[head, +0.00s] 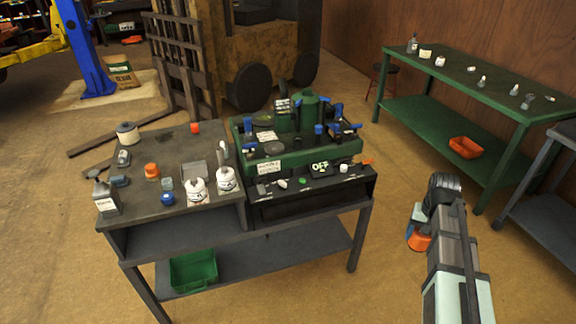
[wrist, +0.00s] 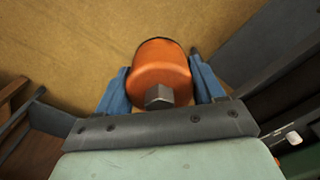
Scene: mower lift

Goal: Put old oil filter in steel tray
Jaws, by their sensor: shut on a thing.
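An orange oil filter (wrist: 162,65) with a grey hex end fills the middle of the wrist view. My gripper (wrist: 160,80) is shut on it, one blue finger on each side. In the head view, the orange filter (head: 420,242) hangs below my gripper (head: 413,233), over the open floor right of the workbench. A small grey square tray-like piece (head: 193,170) lies on the left part of the workbench; I cannot tell for sure that it is the steel tray.
A green table (head: 480,85) at right has an orange bin (head: 465,147) below. Floor between is clear.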

